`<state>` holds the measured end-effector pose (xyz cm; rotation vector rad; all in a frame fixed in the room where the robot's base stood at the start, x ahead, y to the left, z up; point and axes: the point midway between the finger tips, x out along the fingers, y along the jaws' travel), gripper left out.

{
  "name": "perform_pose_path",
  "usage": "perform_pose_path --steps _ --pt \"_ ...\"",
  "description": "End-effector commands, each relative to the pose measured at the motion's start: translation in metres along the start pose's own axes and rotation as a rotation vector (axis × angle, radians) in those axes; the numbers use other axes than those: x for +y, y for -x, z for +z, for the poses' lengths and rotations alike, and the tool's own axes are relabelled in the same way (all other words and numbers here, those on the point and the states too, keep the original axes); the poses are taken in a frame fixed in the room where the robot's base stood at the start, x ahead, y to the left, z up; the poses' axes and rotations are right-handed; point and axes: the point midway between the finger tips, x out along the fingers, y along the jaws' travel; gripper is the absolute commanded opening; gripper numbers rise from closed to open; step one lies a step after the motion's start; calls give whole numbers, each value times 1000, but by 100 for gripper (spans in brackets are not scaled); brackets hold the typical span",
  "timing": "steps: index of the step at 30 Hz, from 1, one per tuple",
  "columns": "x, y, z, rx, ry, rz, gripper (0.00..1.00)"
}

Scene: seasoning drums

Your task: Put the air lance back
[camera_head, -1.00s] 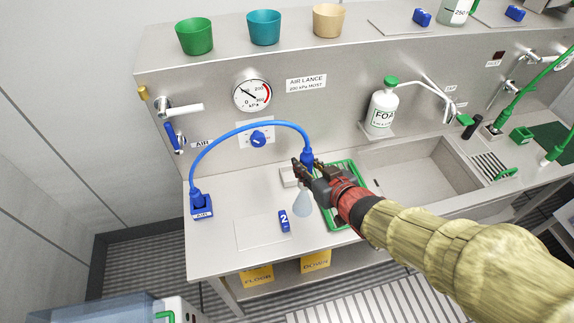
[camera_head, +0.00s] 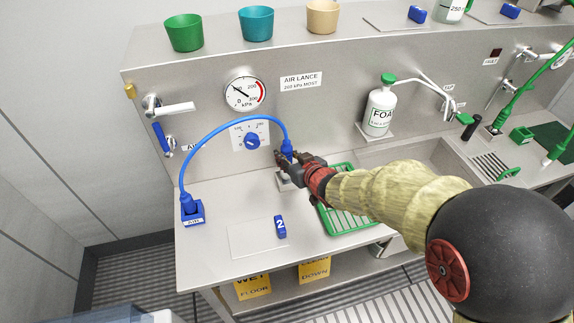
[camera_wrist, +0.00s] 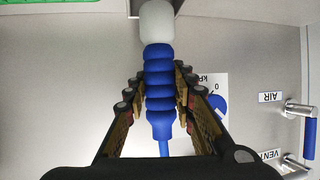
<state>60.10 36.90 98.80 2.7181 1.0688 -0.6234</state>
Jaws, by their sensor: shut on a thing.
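The air lance has a blue ribbed grip (camera_wrist: 159,80) with a pale, whitish end (camera_wrist: 157,22). It also shows in the head view as a small blue piece (camera_head: 287,147) at the end of a blue hose (camera_head: 232,112). My gripper (camera_head: 282,158) is shut on the blue grip, with a finger on each side in the wrist view (camera_wrist: 160,100). The lance is near the back panel, over a small grey block (camera_head: 284,182) on the bench. My gripper partly hides that block. I cannot tell whether the lance's lower end touches it.
The hose runs to a blue AIR base (camera_head: 193,213) at the left. A gauge (camera_head: 245,92) and blue knob (camera_head: 252,141) are on the panel. A green tray (camera_head: 347,213) lies right of my gripper. A blue "2" marker (camera_head: 280,227) stands on the clear front bench.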

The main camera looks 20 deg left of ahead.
Motion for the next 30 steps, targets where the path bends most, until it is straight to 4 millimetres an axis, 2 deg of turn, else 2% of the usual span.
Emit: perform_pose_path --steps 1,5,17,18,27,30 --pt "0 -4 11 -2 -2 -1 0" --pt "0 -11 26 -2 -1 0 0" --pt "0 -13 29 0 -1 0 0" --pt "0 -13 30 -2 -1 0 27" --pt "0 -12 30 -3 -1 0 44" --pt "0 -12 30 -3 -1 0 44"
